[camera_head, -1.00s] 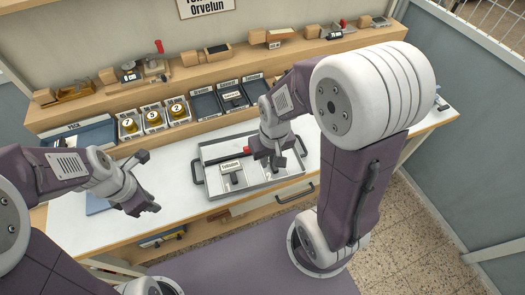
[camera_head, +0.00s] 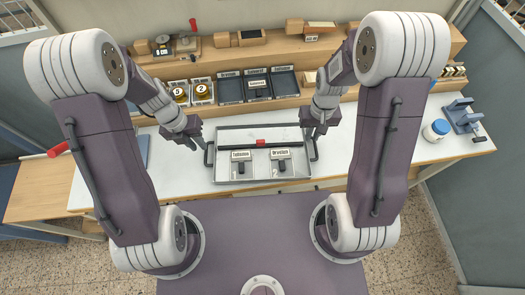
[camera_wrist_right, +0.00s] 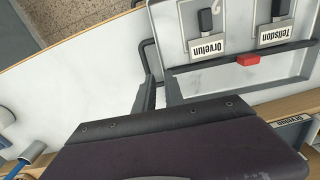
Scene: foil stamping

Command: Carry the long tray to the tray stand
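The long tray (camera_head: 235,134) is a grey metal tray on the white worktop, with a dark handle at each end. In it stand two dark-handled stamps labelled Tellsdon (camera_head: 241,166) and Orvelun (camera_head: 282,164), with a red block (camera_head: 261,142) on the divider behind them. My left gripper (camera_head: 196,143) is open beside the left handle (camera_head: 209,154). My right gripper (camera_head: 316,132) looks open just above the right handle (camera_head: 314,149). In the right wrist view a finger (camera_wrist_right: 150,92) is close to that handle (camera_wrist_right: 150,60). I cannot identify the tray stand.
A white jar with a blue lid (camera_head: 437,130) and a blue-grey fixture (camera_head: 461,115) are at the right. A wooden side surface (camera_head: 42,190) lies at the left.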

